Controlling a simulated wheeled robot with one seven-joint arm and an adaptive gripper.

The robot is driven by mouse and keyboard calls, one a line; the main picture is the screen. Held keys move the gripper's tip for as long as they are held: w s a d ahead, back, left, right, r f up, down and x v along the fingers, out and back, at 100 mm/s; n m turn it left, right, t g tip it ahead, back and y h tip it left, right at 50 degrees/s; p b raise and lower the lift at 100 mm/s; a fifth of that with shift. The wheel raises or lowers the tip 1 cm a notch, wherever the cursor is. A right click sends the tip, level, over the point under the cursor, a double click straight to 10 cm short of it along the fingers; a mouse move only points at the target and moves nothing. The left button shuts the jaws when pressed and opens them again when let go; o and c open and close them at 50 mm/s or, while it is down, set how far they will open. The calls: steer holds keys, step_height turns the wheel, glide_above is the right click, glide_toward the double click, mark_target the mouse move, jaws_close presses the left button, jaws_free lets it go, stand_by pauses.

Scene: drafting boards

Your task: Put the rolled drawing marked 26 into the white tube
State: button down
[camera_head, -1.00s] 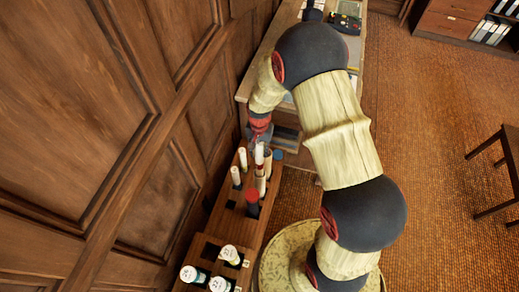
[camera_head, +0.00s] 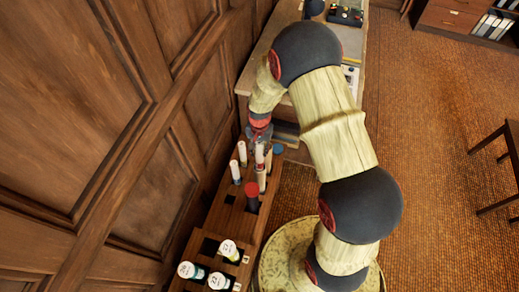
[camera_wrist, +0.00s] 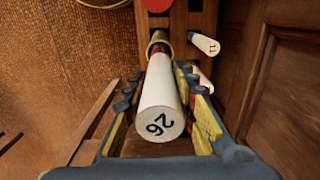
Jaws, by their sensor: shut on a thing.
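My gripper (camera_head: 260,130) is shut on the white rolled drawing marked 26 (camera_wrist: 160,95), and its fingers (camera_wrist: 158,110) lie on both sides of the roll in the wrist view. The roll (camera_head: 259,153) hangs about upright above the rack. Its far end meets the mouth of a pale tube (camera_wrist: 158,38), with a bit of red at the join. In the head view this whitish tube (camera_head: 261,178) stands just below the roll. I cannot tell how far the roll's end is inside the rim.
Several numbered rolls (camera_head: 229,250) stand nearer. A panelled wall (camera_head: 80,130) is close on the left.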

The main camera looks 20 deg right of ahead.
steer(key=c, duration=1.4)
jaws_free()
step_height(320, 180, up, 12)
stand_by(0.4)
